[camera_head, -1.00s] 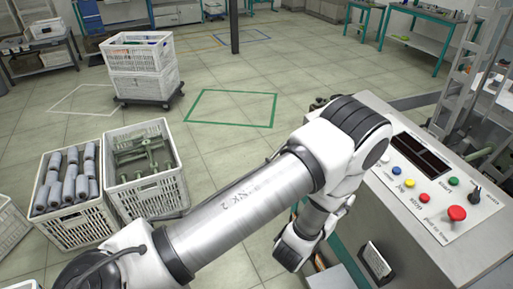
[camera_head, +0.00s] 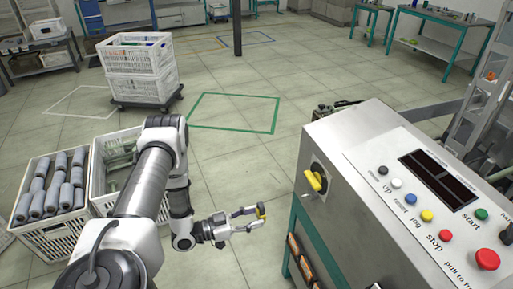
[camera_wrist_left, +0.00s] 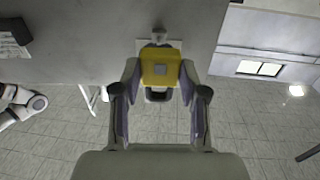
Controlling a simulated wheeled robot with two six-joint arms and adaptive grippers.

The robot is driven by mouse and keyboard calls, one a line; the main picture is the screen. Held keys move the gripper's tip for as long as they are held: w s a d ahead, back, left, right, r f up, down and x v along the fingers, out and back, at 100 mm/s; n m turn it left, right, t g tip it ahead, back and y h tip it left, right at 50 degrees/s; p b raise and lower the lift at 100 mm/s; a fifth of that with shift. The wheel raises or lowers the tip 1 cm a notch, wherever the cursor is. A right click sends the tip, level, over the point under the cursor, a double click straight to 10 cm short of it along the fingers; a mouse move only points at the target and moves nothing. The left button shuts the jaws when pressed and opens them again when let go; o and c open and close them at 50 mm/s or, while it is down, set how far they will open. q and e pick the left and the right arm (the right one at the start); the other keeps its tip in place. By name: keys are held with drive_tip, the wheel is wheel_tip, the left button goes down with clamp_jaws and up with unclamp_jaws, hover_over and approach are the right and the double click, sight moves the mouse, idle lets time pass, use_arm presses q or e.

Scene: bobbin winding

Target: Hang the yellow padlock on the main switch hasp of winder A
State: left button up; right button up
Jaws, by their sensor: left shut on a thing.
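My left gripper (camera_head: 258,217) is shut on the yellow padlock (camera_head: 261,210), in the air left of the winder's cabinet. In the left wrist view the padlock (camera_wrist_left: 160,67) sits between the two fingertips (camera_wrist_left: 160,76), with a dark loop below its body. The main switch (camera_head: 316,180), with a yellow handle, is on the cabinet's left face. The padlock is apart from it. The hasp cannot be made out at this size. A pale plate (camera_wrist_left: 145,43) shows partly behind the padlock in the left wrist view. My right gripper is out of view.
The winder's control panel (camera_head: 405,172) has coloured buttons and a red stop knob (camera_head: 487,259). The floor between the crates and cabinet is clear.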

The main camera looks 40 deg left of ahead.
use_arm(q)
drive_tip(key=b+x, duration=0.2)
drive_tip(key=x, duration=0.4)
drive_tip(key=shift+w+d, duration=0.25)
drive_tip(key=shift+w, duration=0.1)
drive_tip(key=shift+r, duration=0.15)
drive_tip(key=shift+w+d+b, duration=0.15)
drive_tip(key=shift+w+b, duration=0.15)
drive_tip(key=shift+b+x, duration=1.25)
drive_tip(key=shift+x, duration=1.3)
drive_tip(key=shift+w+d, duration=0.1)
drive_tip(key=shift+w, duration=0.05)
drive_tip(key=shift+b+x, duration=0.45)
drive_tip(key=shift+x, duration=0.3)
